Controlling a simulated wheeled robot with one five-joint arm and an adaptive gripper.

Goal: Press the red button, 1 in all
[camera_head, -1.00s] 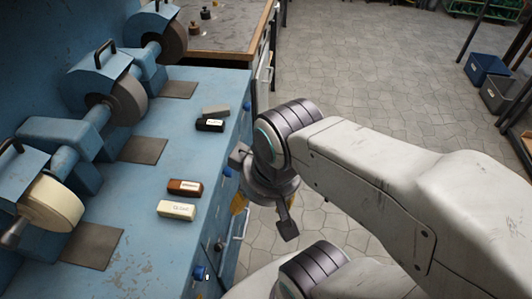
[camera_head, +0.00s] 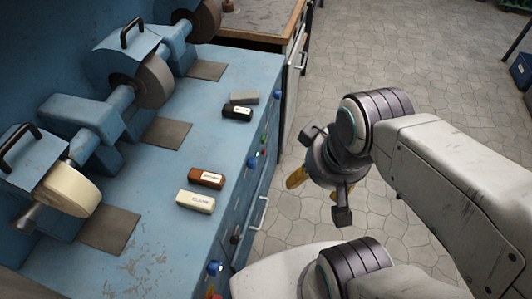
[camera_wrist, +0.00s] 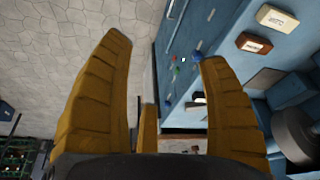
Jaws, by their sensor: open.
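A small red button (camera_wrist: 176,70) shows on the front panel of the blue bench in the wrist view, beside a green button (camera_wrist: 173,59) and a blue knob (camera_wrist: 196,57). In the head view a small red button (camera_head: 263,139) shows on the bench's front edge, near the blue knob (camera_head: 252,162). My gripper (camera_head: 318,190) is open and empty, over the floor to the right of the bench front, apart from it. In the wrist view its orange fingers (camera_wrist: 165,52) are spread, with the panel seen between them.
The blue bench top (camera_head: 150,215) carries grinding wheels, a brown block (camera_head: 207,178), a cream block (camera_head: 196,201), a black block (camera_head: 237,112) and a grey block (camera_head: 244,98). A wooden-topped table (camera_head: 262,17) stands behind. Tiled floor (camera_head: 440,80) is open at the right.

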